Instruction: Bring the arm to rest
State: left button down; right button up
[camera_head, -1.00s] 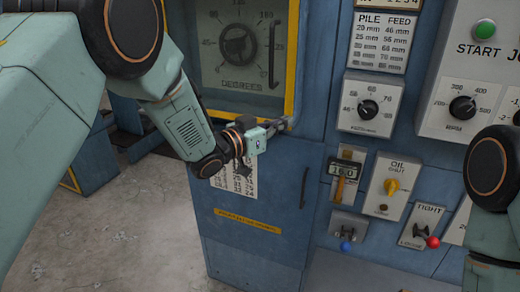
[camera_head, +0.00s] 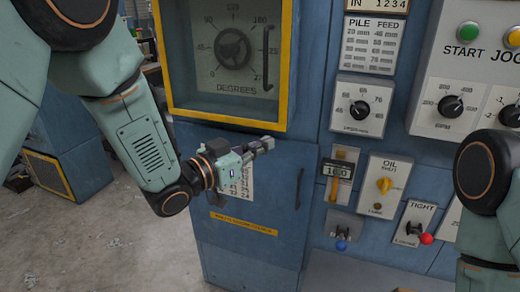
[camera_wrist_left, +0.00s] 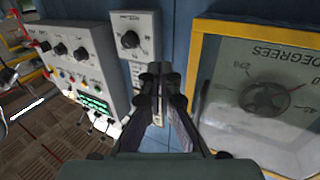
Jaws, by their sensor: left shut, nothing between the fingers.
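My left gripper (camera_head: 262,147) is shut and empty. In the head view it points right, in front of the blue cabinet (camera_head: 275,190), just below the yellow-framed degrees window (camera_head: 232,50). In the left wrist view its shut fingers (camera_wrist_left: 160,78) stand in the middle, with the degrees window (camera_wrist_left: 262,95) to their right. Of my right arm only a part shows at the right edge of the head view, and its gripper is out of the picture.
A control panel (camera_head: 405,75) with several knobs stands to the right. Bare floor (camera_head: 100,245) lies at the lower left.

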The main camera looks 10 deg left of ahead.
pick_arm(q)
jog(key=s+a+f+n+g+y+b, duration=0.1)
jog(key=s+a+f+n+g+y, duration=0.25)
jog(key=f, duration=0.55)
jog(key=s+a+f+g+y+b, duration=0.1)
jog(key=s+a+f+y, duration=0.25)
jog(key=s+f, duration=0.4)
jog(key=s+a+f+n+g+y+b, duration=0.1)
jog(key=s+a+f+n+g+y, duration=0.2)
jog(key=f, duration=0.8)
jog(key=s+a+f+g+b, duration=0.1)
jog(key=s+f+g, duration=0.1)
jog(key=s+f, duration=0.3)
jog(key=s+a+f+n+g+y+b, duration=0.1)
jog(key=s+f, duration=0.5)
jog(key=s, duration=0.6)
jog(key=s+a+f+g+b, duration=0.3)
jog(key=s+f, duration=0.3)
jog(key=s, duration=0.3)
jog(key=shift+s+n, duration=0.2)
jog(key=shift+n, duration=0.15)
jog(key=shift+w+g, duration=0.2)
jog(key=shift+g, duration=0.05)
